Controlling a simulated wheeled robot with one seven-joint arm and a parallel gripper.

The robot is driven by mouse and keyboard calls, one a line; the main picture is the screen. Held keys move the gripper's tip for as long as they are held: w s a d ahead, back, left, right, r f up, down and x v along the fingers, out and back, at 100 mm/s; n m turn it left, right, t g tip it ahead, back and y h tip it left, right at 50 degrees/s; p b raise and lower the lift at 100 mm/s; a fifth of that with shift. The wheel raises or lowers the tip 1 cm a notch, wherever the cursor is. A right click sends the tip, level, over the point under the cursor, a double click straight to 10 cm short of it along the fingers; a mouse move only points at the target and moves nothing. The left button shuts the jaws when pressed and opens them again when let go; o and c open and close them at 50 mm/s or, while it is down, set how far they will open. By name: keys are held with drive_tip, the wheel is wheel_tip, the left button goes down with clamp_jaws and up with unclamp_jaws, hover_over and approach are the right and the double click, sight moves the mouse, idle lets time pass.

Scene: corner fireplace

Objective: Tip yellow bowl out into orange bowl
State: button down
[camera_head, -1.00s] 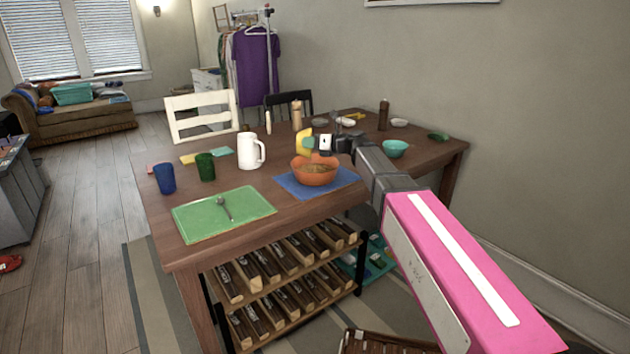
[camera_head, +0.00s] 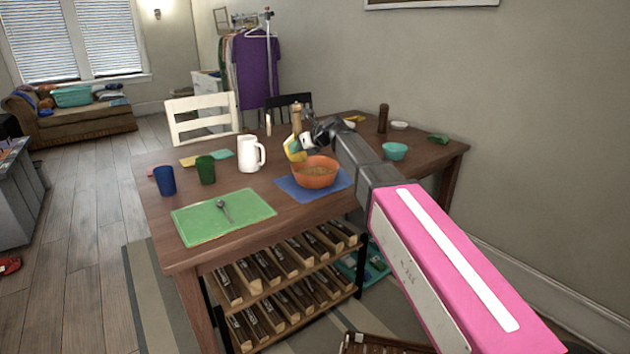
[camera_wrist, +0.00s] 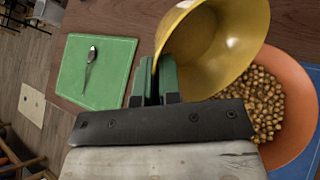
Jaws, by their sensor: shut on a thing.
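The yellow bowl (camera_head: 294,150) is tilted on its side just above and behind the left rim of the orange bowl (camera_head: 314,173). My gripper (camera_head: 306,142) is shut on the yellow bowl's rim. In the wrist view, my gripper's green fingers (camera_wrist: 155,80) pinch the edge of the yellow bowl (camera_wrist: 215,45), whose visible inside is empty. The orange bowl (camera_wrist: 298,90) holds many small tan pieces (camera_wrist: 264,105) and partly lies under the yellow bowl. It stands on a blue mat (camera_head: 290,188).
A white mug (camera_head: 249,153) stands left of the bowls, with a green cup (camera_head: 205,169) and a blue cup (camera_head: 165,180) beyond. A green mat (camera_head: 190,222) with a spoon (camera_head: 224,209) lies at the front. A teal bowl (camera_head: 394,151) stands to the right.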

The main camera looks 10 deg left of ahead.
drive_tip(key=shift+a+h, duration=0.3)
drive_tip(key=shift+s+a+r+n+h+b, duration=0.15)
drive_tip(key=shift+a+r+n+h+b, duration=0.3)
drive_tip(key=shift+h, duration=0.45)
drive_tip(key=shift+s+a+f+n+t+h+b, duration=0.3)
drive_tip(key=shift+a+f+h+b, duration=0.45)
drive_tip(key=shift+a+f+h, duration=0.8)
drive_tip(key=shift+s+a+f+n+t+h+b, duration=0.15)
drive_tip(key=shift+s+a+f+t+h+b, duration=0.2)
drive_tip(key=shift+a+f+h+b, duration=0.85)
drive_tip(key=shift+s+a+f+n+t+h+b, duration=0.2)
drive_tip(key=shift+s+a+f+t+h+b, duration=0.15)
drive_tip(key=shift+a+f+h, duration=1.55)
